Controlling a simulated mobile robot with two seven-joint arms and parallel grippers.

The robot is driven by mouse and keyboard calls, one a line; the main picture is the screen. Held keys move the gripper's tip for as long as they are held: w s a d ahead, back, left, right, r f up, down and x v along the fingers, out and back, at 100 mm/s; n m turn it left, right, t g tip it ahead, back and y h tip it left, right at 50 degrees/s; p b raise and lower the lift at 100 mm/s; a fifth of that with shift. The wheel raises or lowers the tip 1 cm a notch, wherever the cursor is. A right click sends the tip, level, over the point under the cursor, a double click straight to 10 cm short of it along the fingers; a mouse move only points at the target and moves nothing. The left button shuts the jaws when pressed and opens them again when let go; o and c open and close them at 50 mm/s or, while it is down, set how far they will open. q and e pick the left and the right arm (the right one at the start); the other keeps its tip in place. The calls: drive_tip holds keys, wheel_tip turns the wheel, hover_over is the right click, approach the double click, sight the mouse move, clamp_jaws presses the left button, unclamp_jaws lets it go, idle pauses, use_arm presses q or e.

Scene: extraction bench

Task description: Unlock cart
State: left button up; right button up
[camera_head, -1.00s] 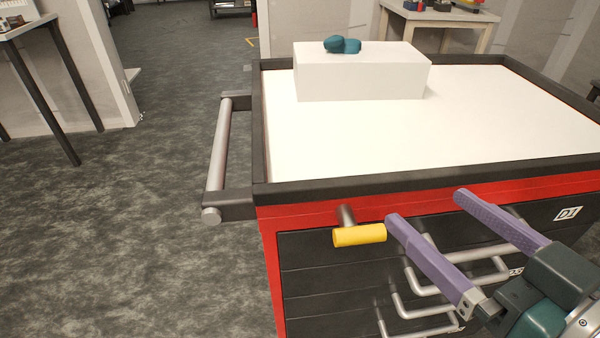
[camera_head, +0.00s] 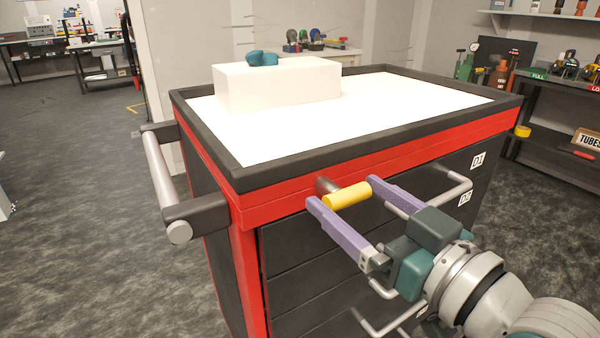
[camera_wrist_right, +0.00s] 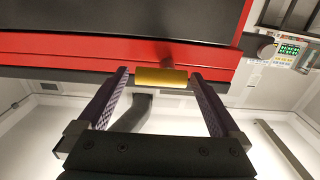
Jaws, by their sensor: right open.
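The cart (camera_head: 215,192) is red and black with a white top and dark drawers. A yellow T-shaped lock handle (camera_head: 347,195) sticks out of its front near the top left corner on a grey stem. My right gripper (camera_head: 340,190) is open, with one purple finger at each end of the yellow handle. In the right wrist view the yellow handle (camera_wrist_right: 160,78) lies crosswise between the open fingertips, with a gap at the left finger. I cannot tell whether the right finger touches it. My left gripper is not in view.
A grey push bar (camera_head: 160,175) juts from the cart's left side. A white box (camera_head: 278,85) with a teal object (camera_head: 263,58) on it stands on the cart top. Drawer handles (camera_head: 455,188) stick out near my right gripper. Floor at left is clear.

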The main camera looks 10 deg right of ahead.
drive_tip(key=shift+x, duration=0.8)
drive_tip(key=shift+a, duration=0.1)
drive_tip(key=shift+s, duration=0.1)
drive_tip(key=c, duration=1.3)
